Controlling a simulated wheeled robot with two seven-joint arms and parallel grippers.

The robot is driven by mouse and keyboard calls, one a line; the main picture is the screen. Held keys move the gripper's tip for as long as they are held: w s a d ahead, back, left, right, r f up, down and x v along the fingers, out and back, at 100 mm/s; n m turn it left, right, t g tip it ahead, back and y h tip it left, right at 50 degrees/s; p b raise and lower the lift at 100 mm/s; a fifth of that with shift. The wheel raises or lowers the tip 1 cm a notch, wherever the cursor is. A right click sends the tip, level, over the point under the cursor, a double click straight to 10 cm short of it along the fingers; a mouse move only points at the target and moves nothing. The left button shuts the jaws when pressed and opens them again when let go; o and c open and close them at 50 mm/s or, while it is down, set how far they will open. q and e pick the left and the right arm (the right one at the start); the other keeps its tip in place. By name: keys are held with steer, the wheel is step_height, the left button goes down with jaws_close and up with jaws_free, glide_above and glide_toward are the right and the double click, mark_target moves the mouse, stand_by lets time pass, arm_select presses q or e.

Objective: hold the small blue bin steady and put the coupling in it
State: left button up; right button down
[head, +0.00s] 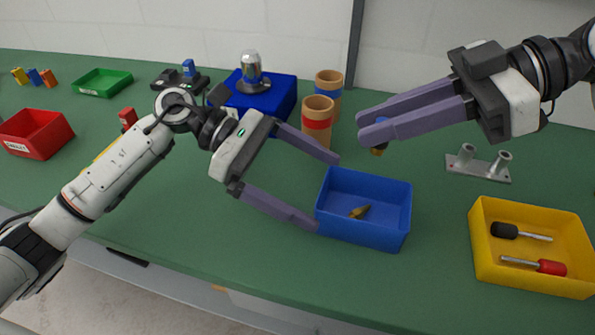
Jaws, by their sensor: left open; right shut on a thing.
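The small blue bin (397,241) stands on the green table, with a small brass-coloured piece (360,211) lying on its floor. My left gripper (326,193) is open at the bin's left side. One fingertip is by the back left corner and the other by the front left corner; I cannot tell whether they touch it. My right gripper (364,126) is shut on a small blue and brass-coloured part, seemingly the coupling (379,150). It is above and behind the bin's back wall, partly hidden by the fingers.
A yellow bin (480,262) with two screwdrivers stands at the right. A metal bracket (478,168) lies behind it. Two cardboard tubes (317,128) and a blue block with a silver dome (272,100) stand at the back. Red (38,145) and green trays (104,81) are at far left.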

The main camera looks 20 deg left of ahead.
mark_target(385, 227)
arm_select(q)
steer(key=x, duration=0.9)
steer(key=shift+d+f, duration=0.1)
steer(key=shift+d, duration=0.2)
steer(key=c, duration=1.2)
arm_select(e)
steer(key=shift+f, duration=5.8)
steer(key=c, duration=1.5)
jaws_free()
steer(key=shift+c, duration=0.2)
steer(key=shift+d, duration=0.1)
